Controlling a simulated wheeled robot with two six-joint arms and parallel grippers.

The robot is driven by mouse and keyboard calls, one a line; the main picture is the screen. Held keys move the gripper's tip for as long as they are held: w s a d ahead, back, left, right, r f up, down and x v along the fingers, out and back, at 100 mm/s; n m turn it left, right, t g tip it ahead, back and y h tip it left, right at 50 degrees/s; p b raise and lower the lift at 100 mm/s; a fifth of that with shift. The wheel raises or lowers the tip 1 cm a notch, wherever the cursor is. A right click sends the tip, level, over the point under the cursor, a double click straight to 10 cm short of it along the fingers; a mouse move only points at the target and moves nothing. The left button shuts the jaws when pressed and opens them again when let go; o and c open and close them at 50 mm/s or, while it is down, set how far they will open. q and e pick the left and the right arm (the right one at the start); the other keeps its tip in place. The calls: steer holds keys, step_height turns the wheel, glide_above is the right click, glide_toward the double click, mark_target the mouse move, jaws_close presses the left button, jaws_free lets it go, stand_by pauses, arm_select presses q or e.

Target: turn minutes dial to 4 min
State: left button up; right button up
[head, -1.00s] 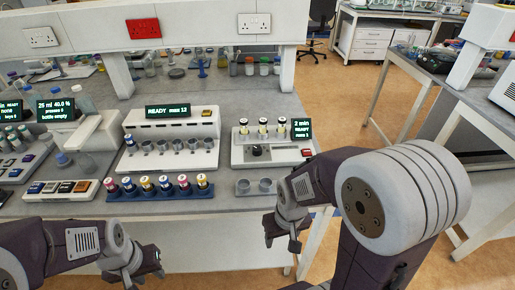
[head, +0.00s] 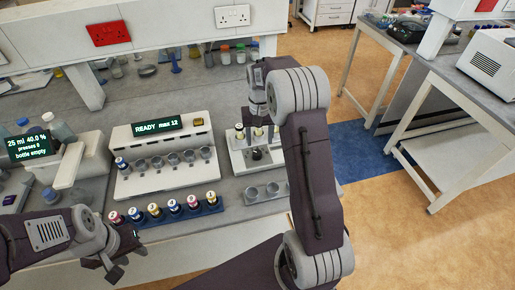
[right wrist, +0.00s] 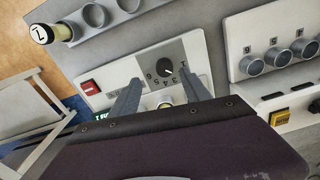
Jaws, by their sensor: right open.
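The minutes dial (right wrist: 165,72) is a round dark knob with numbers around it, on a white station (right wrist: 120,75). In the right wrist view, my open right gripper (right wrist: 160,77) has its two fingers at either side of the dial's lower part, with nothing held; I cannot tell whether they touch it. In the head view, the dial (head: 257,153) shows below my right wrist, and the right fingertips are hard to make out. My right arm hides the station's right side and its screen. My left gripper (head: 119,256) is open and empty at the lower left.
White-capped vials (head: 176,208) stand in a blue rack left of the station. A second white machine (head: 150,128) reads "READY max 12". A red switch (right wrist: 91,87) sits beside the dial.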

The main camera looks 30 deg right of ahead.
mark_target(257, 152)
steer(key=f, duration=0.1)
steer(key=w+f, duration=0.1)
steer(key=f, duration=0.2)
steer(key=shift+w+a+f, duration=0.15)
steer(key=shift+a+f, duration=0.05)
steer(key=shift+a, duration=0.2)
steer(key=f, duration=0.3)
steer(key=shift+w+d+p, duration=0.15)
steer(key=shift+d+p, duration=0.05)
steer(key=shift+p, duration=0.15)
steer(key=shift+s+d+f, duration=0.1)
steer(key=shift+s+f, duration=0.2)
steer(key=shift+f, duration=0.05)
steer(key=shift+w, duration=0.2)
steer(key=c, duration=0.3)
arm_select(q)
steer(key=shift+w+a+r, duration=0.1)
steer(key=shift+w+r, duration=0.15)
steer(key=shift+w, duration=0.4)
arm_select(e)
jaws_close()
